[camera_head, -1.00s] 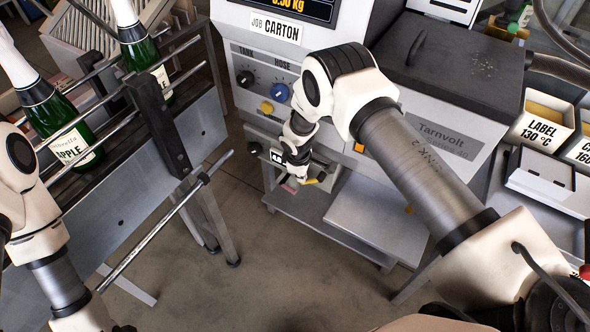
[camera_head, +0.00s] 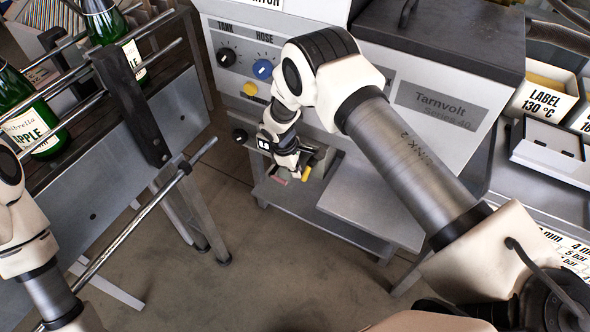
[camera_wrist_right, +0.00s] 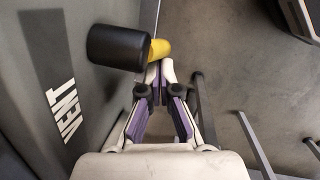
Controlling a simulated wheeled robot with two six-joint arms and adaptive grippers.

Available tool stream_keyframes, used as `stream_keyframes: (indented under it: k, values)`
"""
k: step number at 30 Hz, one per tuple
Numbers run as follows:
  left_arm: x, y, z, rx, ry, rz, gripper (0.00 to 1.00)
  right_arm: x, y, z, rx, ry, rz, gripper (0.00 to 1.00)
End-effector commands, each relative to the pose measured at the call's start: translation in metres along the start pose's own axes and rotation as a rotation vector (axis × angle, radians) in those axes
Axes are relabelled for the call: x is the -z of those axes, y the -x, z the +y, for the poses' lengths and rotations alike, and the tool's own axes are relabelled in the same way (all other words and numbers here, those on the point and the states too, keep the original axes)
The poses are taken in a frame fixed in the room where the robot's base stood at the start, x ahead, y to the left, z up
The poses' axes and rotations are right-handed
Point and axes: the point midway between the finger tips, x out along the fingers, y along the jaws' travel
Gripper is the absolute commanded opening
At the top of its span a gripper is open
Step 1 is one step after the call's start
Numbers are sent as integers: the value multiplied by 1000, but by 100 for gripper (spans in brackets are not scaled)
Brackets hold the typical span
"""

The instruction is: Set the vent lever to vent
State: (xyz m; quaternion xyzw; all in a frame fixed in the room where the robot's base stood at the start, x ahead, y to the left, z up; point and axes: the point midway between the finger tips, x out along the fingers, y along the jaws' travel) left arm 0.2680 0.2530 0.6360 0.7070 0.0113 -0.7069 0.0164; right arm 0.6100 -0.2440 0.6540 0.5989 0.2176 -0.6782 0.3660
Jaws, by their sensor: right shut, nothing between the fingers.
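The vent lever shows in the right wrist view as a thick black cylinder (camera_wrist_right: 118,47) with a yellow piece (camera_wrist_right: 159,49) at its right end. It stands in front of a grey panel with a white VENT label (camera_wrist_right: 60,124). My right gripper (camera_wrist_right: 160,68) has its fingertips together, empty, right by the yellow piece; whether they touch it I cannot tell. In the head view my right gripper (camera_head: 294,172) is low at the machine's front, with a yellow piece (camera_head: 306,173) beside it. The lever's base is hidden there. My left gripper is out of view; only its arm shows.
A shelf (camera_head: 370,212) sits below. A rail rack with green bottles (camera_head: 38,122) stands at left. Floor between them is clear.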

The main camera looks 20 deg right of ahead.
Motion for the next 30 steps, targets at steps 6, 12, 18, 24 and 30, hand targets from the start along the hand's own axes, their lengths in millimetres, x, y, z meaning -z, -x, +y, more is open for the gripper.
stream_keyframes:
  k: [6,12,18,24,30]
  values:
    - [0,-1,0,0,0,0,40,-1,-1,0,0,0,0,0]
    - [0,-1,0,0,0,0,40,-1,-1,0,0,0,0,0]
    - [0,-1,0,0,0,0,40,-1,0,0,0,0,0,0]
    - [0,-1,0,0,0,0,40,0,22,0,-1,0,1,0]
    - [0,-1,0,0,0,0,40,0,69,0,-3,1,1,0]
